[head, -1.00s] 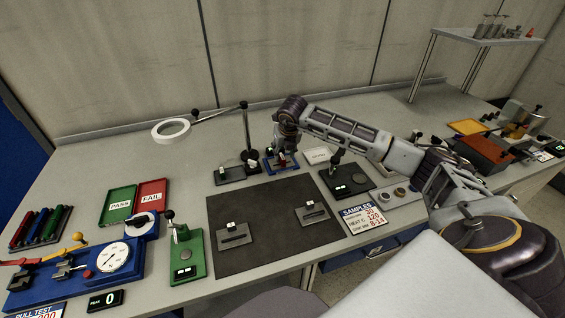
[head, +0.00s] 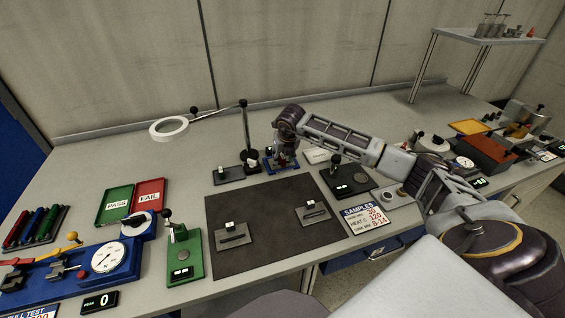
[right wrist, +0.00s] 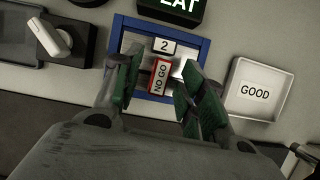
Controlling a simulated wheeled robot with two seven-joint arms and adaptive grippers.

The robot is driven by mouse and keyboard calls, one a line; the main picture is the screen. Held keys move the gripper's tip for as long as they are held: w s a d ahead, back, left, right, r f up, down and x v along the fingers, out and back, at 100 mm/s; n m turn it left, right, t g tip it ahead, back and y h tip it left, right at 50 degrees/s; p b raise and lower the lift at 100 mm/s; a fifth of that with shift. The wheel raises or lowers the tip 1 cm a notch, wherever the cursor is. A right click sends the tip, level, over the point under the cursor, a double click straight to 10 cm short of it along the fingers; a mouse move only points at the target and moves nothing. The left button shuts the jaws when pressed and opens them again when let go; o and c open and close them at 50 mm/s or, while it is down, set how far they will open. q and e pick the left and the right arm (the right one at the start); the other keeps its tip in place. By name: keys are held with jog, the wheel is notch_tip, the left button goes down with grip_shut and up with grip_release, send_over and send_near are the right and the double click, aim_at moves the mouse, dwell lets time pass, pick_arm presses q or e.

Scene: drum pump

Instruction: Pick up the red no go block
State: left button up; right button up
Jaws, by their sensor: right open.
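The red no go block (right wrist: 159,78) has a white "NO GO" label and sits upright-looking in a blue-framed tray (right wrist: 119,36), below a white tag marked "2" (right wrist: 164,46). My right gripper (right wrist: 157,88) is open, its two green-padded fingers on either side of the block in the right wrist view. Contact with the block cannot be told. In the head view, my right gripper (head: 283,157) is over the blue tray (head: 268,166) at the back of the bench, and mostly hides the block. My left gripper is not in view.
A white tray labelled "GOOD" (right wrist: 257,91) lies right of the blue tray. A dark block with a white lever (right wrist: 48,37) is to the left. A magnifier lamp (head: 169,129) stands behind. The dark mat (head: 265,225) has two grey fixtures on it.

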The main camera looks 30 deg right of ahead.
grip_shut()
dwell(0.5)
jog(key=shift+r, duration=0.2)
